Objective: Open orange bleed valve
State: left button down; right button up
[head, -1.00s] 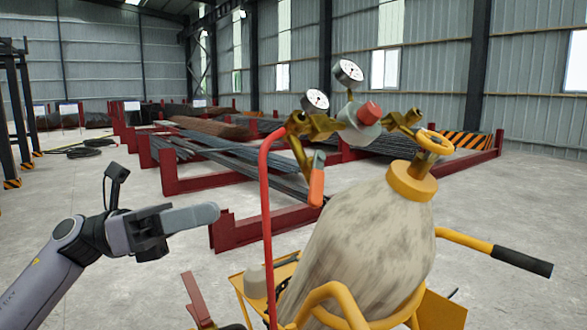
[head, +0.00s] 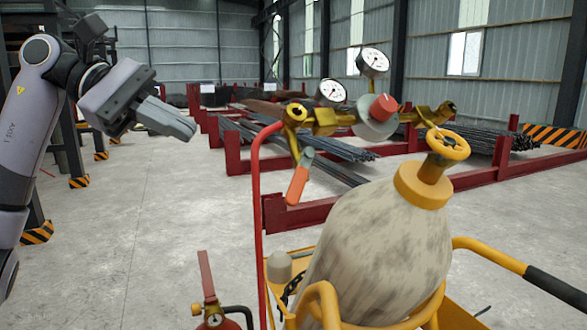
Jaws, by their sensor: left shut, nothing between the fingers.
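The orange bleed valve handle (head: 299,180) hangs down at a slant from the brass fitting (head: 294,114) at the left end of the regulator. The regulator, with two round gauges (head: 331,92) and a red knob (head: 383,107), sits above a large worn pale cylinder (head: 372,260). My left gripper (head: 190,128) is shut and empty. It is in the air to the left of the brass fitting, apart from it and higher than the orange handle. My right gripper is out of view.
A yellow handwheel (head: 448,144) tops the cylinder, which rests on a yellow cart (head: 480,247). A red extinguisher-like bottle (head: 215,320) is at the bottom. Red racks with rebar stand behind.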

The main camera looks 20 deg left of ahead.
pick_arm(q)
send_near(301, 175)
jog(key=d+f, duration=0.4)
jog(key=shift+w+d, duration=0.25)
jog(key=shift+w, duration=0.25)
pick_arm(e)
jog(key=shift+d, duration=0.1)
